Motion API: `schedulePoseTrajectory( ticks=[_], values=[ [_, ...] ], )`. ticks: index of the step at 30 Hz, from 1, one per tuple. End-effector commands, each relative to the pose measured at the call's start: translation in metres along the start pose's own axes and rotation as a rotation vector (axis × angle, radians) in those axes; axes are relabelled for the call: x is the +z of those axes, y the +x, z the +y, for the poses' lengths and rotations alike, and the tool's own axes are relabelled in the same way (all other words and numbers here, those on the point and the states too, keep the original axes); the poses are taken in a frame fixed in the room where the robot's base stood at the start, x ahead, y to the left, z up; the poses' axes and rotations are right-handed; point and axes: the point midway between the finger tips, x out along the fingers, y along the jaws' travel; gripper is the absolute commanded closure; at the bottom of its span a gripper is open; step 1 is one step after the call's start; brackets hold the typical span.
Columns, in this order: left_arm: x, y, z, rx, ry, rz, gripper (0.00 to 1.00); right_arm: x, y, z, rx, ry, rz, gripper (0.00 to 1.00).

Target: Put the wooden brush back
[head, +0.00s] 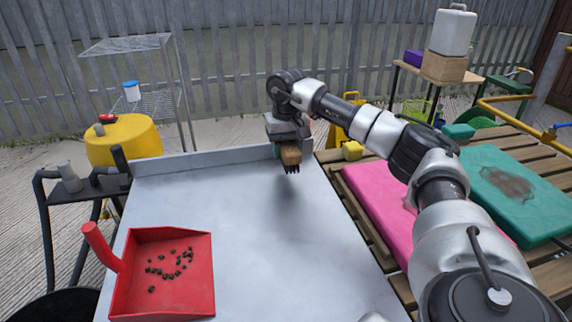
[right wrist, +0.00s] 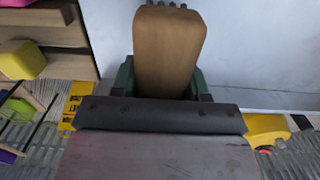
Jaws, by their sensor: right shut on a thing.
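The wooden brush (head: 290,156) has a brown wooden block and dark bristles pointing down. My right gripper (head: 288,143) is shut on it and holds it above the grey tabletop (head: 250,228), near the far edge, with a shadow below it. In the right wrist view the brush's brown block (right wrist: 168,50) sits between the green fingers of the right gripper (right wrist: 163,84), and a few bristle tips show past its end. My left gripper is not in view.
A red dustpan (head: 205,292) holding several dark bits lies at the table's near left. Right of the table, a slatted wooden bench (head: 548,272) carries a pink mat (head: 372,195), a stained teal mat (head: 520,215) and a yellow sponge-like block (head: 352,151). The table's middle is clear.

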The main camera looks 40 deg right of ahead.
Motion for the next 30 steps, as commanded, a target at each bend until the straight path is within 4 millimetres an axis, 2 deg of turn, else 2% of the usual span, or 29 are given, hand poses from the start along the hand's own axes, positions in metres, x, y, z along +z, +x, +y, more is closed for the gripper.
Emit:
schedulePoseTrajectory(
  ticks=[2,9,22,23,24,27,30],
  values=[
    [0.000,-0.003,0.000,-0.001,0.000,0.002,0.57,-0.002,0.005,-0.002,0.000,0.000,0.001,0.76],
    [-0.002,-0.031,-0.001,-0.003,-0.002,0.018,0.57,-0.001,0.038,-0.002,0.001,0.000,0.000,0.76],
    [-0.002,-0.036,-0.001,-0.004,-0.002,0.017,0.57,-0.001,0.044,-0.002,0.000,0.000,0.001,0.76],
    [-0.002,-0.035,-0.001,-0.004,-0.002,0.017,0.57,-0.001,0.044,-0.002,0.000,0.000,0.001,0.51],
    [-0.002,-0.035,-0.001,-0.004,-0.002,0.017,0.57,-0.001,0.044,-0.002,0.000,0.000,0.001,0.45],
    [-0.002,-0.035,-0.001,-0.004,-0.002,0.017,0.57,-0.001,0.044,-0.002,0.000,0.000,0.001,0.30],
    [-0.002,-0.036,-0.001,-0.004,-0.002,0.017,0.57,-0.001,0.044,-0.002,0.000,0.000,0.001,0.30]
  ],
)
